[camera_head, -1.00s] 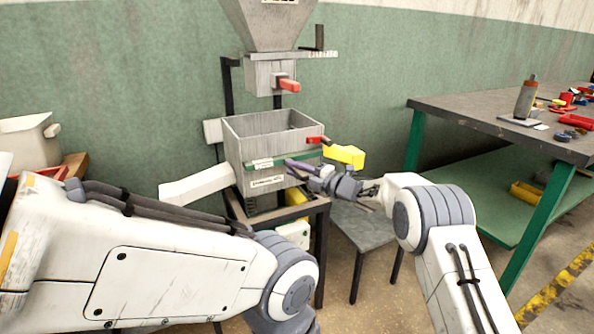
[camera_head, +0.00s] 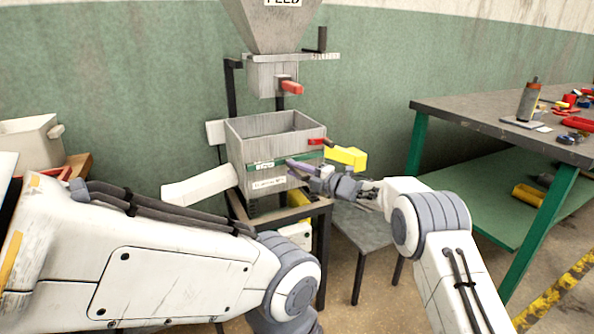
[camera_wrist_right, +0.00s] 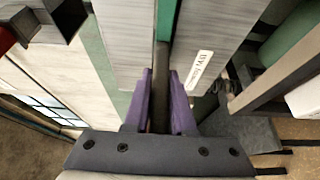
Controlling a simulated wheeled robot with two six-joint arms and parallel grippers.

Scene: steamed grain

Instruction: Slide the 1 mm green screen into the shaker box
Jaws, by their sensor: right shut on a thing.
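The shaker box (camera_head: 274,139) is a grey open-topped box on a dark stand. The green screen (camera_head: 262,164) shows as a thin green strip with a white tag, lying across the box's front face. My right gripper (camera_head: 296,167) is at the right part of that front. In the right wrist view, its purple fingers (camera_wrist_right: 160,100) are shut on a dark bar in line with the green strip (camera_wrist_right: 166,20), with grey box walls on both sides. How deep the screen sits in the box cannot be told. My left gripper is out of view; only its arm shows.
A grey hopper (camera_head: 272,22) with a red handle hangs above the box. A white chute (camera_head: 200,186) sticks out left and a yellow piece (camera_head: 347,158) right. A workbench (camera_head: 470,112) with tools stands at the right. A white bin (camera_head: 30,142) is at the far left.

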